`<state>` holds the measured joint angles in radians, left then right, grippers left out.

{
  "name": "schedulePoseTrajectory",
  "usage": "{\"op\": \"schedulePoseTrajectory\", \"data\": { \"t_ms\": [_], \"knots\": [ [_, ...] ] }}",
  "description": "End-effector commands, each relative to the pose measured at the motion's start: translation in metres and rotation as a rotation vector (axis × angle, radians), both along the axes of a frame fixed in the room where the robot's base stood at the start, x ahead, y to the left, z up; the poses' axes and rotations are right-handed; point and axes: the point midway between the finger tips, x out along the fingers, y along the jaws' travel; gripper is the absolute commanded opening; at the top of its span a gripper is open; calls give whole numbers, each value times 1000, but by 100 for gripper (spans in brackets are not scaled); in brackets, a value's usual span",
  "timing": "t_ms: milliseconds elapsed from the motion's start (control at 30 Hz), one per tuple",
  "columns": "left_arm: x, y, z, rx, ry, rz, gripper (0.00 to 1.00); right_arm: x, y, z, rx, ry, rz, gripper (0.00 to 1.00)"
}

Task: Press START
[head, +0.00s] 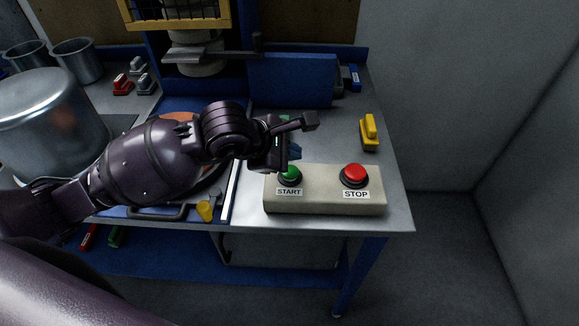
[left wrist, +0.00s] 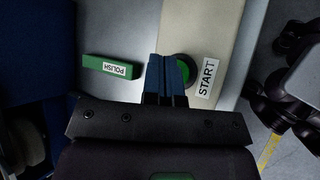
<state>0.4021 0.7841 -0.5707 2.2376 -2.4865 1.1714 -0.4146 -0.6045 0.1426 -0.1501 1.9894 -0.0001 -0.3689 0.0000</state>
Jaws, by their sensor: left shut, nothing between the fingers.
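The beige control box (head: 325,204) sits at the front right of the metal table. Its green START button (head: 290,174) is on the left and its red STOP button (head: 354,174) on the right, each above its label. My left gripper (head: 294,152) is shut and empty, its blue fingers just above and behind the green button. In the left wrist view the shut fingers (left wrist: 172,76) overlap the button (left wrist: 192,70), partly hiding it, beside the START label (left wrist: 207,78). I cannot tell whether they touch it. My right gripper is not in view.
A green POLISH bar (left wrist: 110,67) lies behind the box. A yellow-handled block (head: 369,133) stands at the table's right. A large metal pot (head: 50,120) is at the left, and a blue machine (head: 290,80) is behind. The table's front edge is close to the box.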

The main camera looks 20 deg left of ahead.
Motion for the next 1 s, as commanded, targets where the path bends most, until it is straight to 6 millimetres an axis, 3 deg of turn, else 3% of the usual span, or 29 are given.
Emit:
{"op": "schedulePoseTrajectory", "data": {
  "t_ms": [400,1000],
  "knots": [
    [0,0,34,-1,-1,0,0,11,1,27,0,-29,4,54],
    [0,0,33,-1,0,-1,0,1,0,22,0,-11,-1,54]
  ]
}}
